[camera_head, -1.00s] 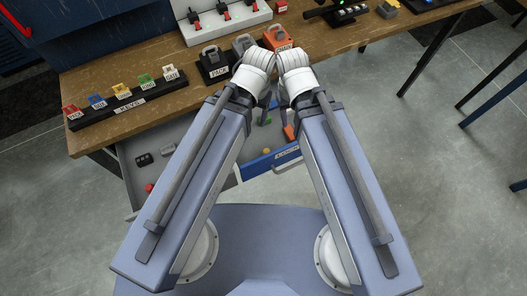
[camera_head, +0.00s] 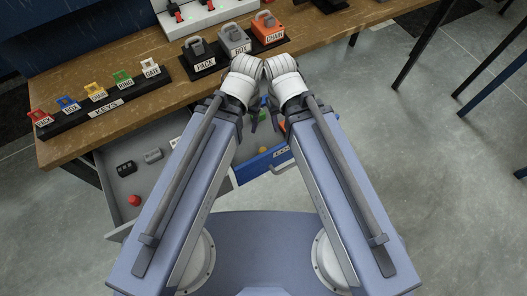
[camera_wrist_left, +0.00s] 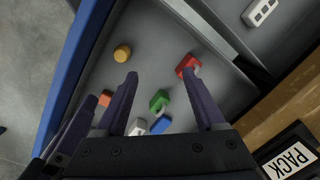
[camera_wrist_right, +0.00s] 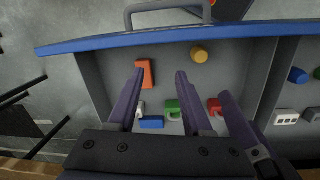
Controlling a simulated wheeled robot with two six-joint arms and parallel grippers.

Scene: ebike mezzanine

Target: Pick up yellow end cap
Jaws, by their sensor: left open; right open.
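The yellow end cap is a short round yellow-orange cylinder on the grey floor of an open drawer. It shows in the left wrist view (camera_wrist_left: 122,53), the right wrist view (camera_wrist_right: 199,54) and, small between the arms, the head view (camera_head: 263,149). My left gripper (camera_wrist_left: 160,75) is open and empty above the drawer, with the cap beyond its left fingertip. My right gripper (camera_wrist_right: 160,72) is open and empty close beside it, with the cap beyond and right of its right fingertip. Neither gripper touches the cap.
The drawer also holds a red part (camera_wrist_right: 214,106), a green part (camera_wrist_right: 173,108), a blue part (camera_wrist_right: 151,122) and an orange block (camera_wrist_right: 146,73). The drawer's blue front (camera_wrist_right: 120,41) and handle stand close by. The wooden bench (camera_head: 150,110) carries a key rack (camera_head: 105,104) and padlocks.

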